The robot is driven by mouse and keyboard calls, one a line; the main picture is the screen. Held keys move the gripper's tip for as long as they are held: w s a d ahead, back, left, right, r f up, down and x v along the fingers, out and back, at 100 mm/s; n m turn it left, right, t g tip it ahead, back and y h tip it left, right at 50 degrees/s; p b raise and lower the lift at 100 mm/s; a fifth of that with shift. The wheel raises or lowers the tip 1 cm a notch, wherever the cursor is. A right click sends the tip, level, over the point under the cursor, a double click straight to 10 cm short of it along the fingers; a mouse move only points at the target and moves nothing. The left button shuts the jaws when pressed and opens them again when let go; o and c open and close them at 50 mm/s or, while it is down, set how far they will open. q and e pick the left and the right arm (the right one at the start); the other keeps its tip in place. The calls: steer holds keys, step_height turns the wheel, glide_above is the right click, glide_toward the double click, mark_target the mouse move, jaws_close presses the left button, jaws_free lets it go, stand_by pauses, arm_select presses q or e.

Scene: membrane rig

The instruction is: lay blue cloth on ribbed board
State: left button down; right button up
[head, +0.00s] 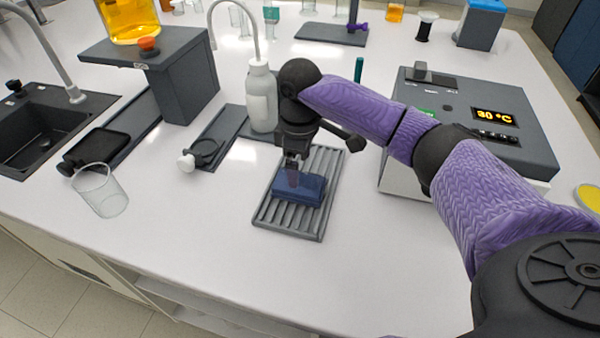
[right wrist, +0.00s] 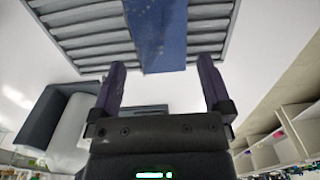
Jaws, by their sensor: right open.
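The blue cloth (head: 306,190) lies on the grey ribbed board (head: 292,226), across its ribs near the middle. In the right wrist view the cloth (right wrist: 158,35) lies against the ribs of the board (right wrist: 98,28). My right gripper (head: 293,175) is directly over the cloth, pointing down. In the right wrist view its two fingers (right wrist: 162,88) are apart, with the cloth's near end showing just beyond the gap between them. I cannot tell whether the fingertips touch the cloth. My left gripper is out of view.
A white bottle with a bent spout (head: 262,98) stands behind the board. A grey heater with an 80 °C display (head: 470,120) is to the right. A glass beaker (head: 100,190) and a sink (head: 45,130) are at left. The counter in front of the board is clear.

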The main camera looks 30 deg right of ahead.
mark_target(300, 182)
step_height(300, 182, up, 7)
steer(key=p, duration=0.1)
steer(key=shift+f, duration=0.2)
